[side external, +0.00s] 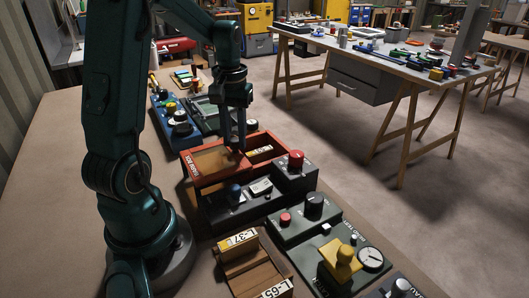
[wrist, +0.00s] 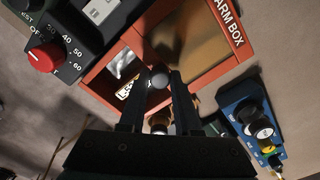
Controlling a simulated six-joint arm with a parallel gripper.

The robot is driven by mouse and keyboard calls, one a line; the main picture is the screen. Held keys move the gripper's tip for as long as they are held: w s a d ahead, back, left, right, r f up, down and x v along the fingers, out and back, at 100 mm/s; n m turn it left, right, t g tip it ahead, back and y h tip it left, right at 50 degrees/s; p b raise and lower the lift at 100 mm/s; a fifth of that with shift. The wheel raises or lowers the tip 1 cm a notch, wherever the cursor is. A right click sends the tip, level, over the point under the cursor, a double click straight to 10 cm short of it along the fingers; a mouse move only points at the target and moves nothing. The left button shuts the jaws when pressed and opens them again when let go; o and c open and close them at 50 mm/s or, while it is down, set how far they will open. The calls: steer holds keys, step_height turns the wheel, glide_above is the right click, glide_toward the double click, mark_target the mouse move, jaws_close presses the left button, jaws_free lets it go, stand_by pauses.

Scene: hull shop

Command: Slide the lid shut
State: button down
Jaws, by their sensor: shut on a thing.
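The orange-red box (side external: 188,166) marked "ALARM BOX" lies in the row on the bench, and its rim (wrist: 222,66) fills the upper middle of the wrist view. A flat brown panel (side external: 208,161), seemingly the lid, covers its larger part. It also shows in the wrist view (wrist: 190,38). Beside it is a smaller open part with a white label (wrist: 124,90) inside. My gripper (side external: 240,148) points down over the box. Its fingers (wrist: 157,82) are shut on a round grey knob (wrist: 158,76) near the border between panel and opening. The fingers hide the knob's base.
A dark control unit with a red knob (side external: 295,158) stands against the box's near side. A blue unit (side external: 160,110) stands beyond it. The bench's left side is clear.

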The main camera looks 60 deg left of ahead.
steer(key=shift+r, duration=0.1)
steer(key=shift+w, duration=6.05)
steer(key=c, duration=0.6)
jaws_free()
steer(key=shift+r, duration=2.5)
steer(key=shift+d, duration=0.1)
